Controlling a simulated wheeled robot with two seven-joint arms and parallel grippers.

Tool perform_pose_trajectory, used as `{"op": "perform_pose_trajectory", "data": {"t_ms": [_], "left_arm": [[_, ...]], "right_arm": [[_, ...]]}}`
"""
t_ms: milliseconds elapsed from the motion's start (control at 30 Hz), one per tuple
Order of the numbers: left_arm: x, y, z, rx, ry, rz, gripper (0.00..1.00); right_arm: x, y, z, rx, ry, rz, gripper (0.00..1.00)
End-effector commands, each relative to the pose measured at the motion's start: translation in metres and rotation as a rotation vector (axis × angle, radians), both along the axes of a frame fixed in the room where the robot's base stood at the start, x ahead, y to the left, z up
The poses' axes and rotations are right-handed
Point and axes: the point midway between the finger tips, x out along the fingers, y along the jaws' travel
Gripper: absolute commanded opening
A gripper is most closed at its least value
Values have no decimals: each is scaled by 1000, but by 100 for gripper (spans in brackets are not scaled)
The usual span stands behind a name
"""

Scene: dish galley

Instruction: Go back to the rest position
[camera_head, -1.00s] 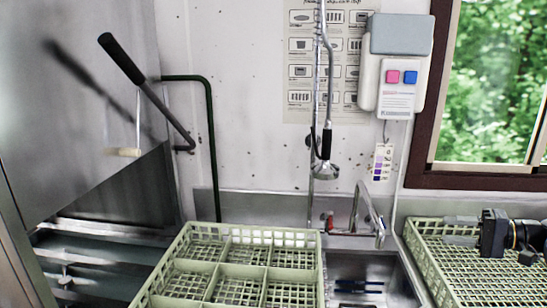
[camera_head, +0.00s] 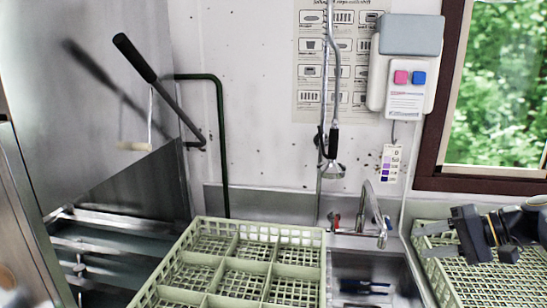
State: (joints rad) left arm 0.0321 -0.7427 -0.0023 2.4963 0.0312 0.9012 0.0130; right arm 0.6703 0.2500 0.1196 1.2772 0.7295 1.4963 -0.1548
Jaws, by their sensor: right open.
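My right gripper (camera_head: 424,240) is at the right edge of the head view, its arm coming in from the right. Its two fingers point left and stand apart, with nothing between them. It is over the pale green rack (camera_head: 522,284) on the right-hand counter; whether it touches the rack cannot be told. My left gripper is not in view.
An empty compartmented green rack (camera_head: 213,279) stands in front, left of the sink (camera_head: 372,268), which holds dark blue-handled items. A tap (camera_head: 374,208) and hanging spray hose (camera_head: 333,165) rise behind. A dish machine with a black-gripped lever (camera_head: 135,58) is at left.

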Motion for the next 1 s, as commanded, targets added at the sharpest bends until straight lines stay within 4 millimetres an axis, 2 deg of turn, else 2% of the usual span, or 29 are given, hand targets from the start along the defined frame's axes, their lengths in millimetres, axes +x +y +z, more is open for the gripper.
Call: {"op": "perform_pose_trajectory", "data": {"t_ms": [33,133,233,300,400,500,600,700,1000], "left_arm": [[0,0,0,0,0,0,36],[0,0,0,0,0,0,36],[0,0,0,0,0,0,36],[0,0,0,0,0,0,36],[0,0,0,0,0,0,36],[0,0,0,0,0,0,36],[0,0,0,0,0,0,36],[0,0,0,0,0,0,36],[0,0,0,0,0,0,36]], "right_arm": [[-14,22,3,-47,13,13,41],[-50,62,-2,-164,43,31,41],[-99,100,-19,-304,50,49,41],[-135,120,-36,-399,37,64,41],[-181,140,-66,-519,-2,83,41],[-215,152,-95,-612,-52,102,41],[-236,159,-118,-670,-95,118,41],[-246,163,-131,-701,-121,127,41],[-249,164,-135,-712,-126,131,41]]}}
